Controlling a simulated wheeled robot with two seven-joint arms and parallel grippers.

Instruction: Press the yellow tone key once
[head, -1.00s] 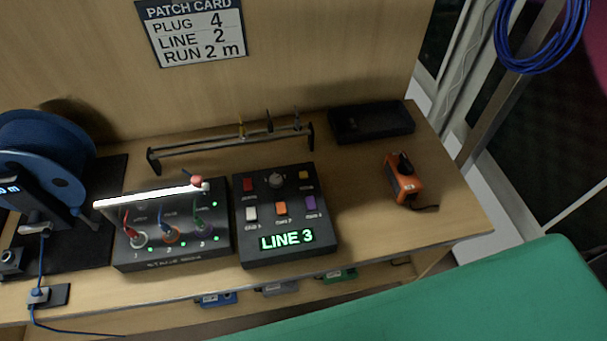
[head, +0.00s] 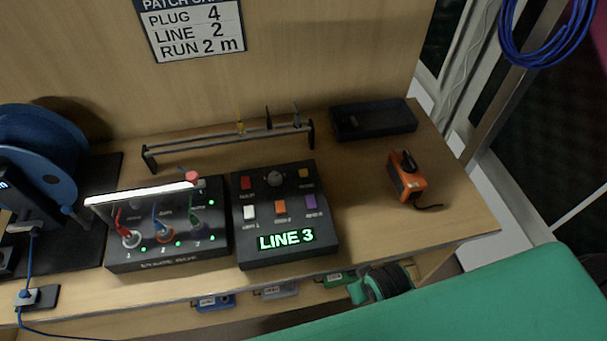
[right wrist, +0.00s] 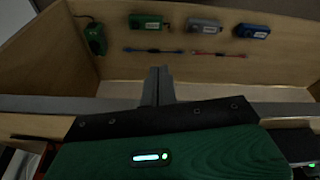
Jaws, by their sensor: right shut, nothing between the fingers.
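In the right wrist view my right gripper (right wrist: 158,75) is shut and empty, facing the shelf below the counter. In the head view a green and black part of my right arm shows below the counter's front edge, apart from the panel. My left gripper is out of view.
A black plug box (head: 165,259) with a white bar stands left of the panel, a low rack (head: 190,148) behind. An orange device (head: 409,180) and black case (head: 372,120) are right. Small modules, including a blue one (right wrist: 251,31), are below the counter.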

